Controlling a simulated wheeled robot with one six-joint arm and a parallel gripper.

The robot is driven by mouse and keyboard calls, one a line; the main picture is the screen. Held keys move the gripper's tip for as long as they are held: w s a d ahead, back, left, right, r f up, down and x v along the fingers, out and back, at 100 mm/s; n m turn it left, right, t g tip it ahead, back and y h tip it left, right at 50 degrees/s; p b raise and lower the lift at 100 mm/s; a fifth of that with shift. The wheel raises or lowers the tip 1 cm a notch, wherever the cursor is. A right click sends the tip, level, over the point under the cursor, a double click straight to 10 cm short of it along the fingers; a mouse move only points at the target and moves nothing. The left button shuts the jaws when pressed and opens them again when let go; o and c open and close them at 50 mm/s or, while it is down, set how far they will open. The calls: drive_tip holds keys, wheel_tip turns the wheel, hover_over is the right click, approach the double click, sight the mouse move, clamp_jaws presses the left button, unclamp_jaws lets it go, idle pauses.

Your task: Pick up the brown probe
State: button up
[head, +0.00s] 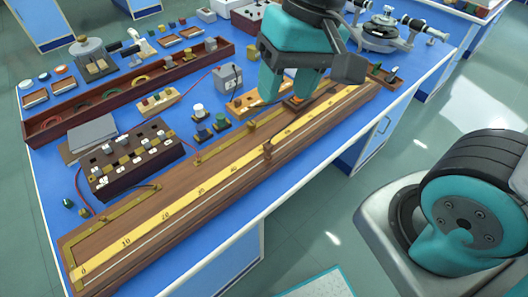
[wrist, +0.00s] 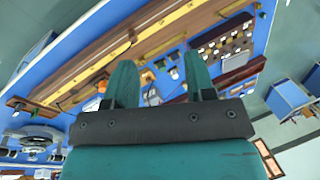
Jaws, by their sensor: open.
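A small upright brown piece that looks like the brown probe (head: 267,149) stands on the long wooden scale board (head: 205,205), near the middle of its yellow ruler strip. My gripper (head: 287,98) is open above the far half of the board, farther back than the brown piece and apart from it. In the wrist view the two teal fingers of my gripper (wrist: 160,78) are spread with nothing held between them. The board also shows in the wrist view (wrist: 125,38). I cannot clearly make out the brown piece there.
A dark box with several plugs (head: 135,160) stands left of the board. A grey block (head: 227,78) and small terminals (head: 198,112) stand behind it. A long brown tray (head: 60,127) lies farther back. A spectrometer (head: 385,30) is at the back right. The bench's front edge is clear.

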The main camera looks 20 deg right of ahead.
drive_tip(key=w+d+f+m+h+b, duration=0.3)
drive_tip(key=w+f+m+b, duration=0.3)
drive_tip(key=w+f+m, duration=0.75)
drive_tip(key=m, duration=0.1)
hover_over(268, 145)
wheel_tip(268, 145, down, 9)
drive_tip(key=shift+f, duration=3.2)
clamp_jaws()
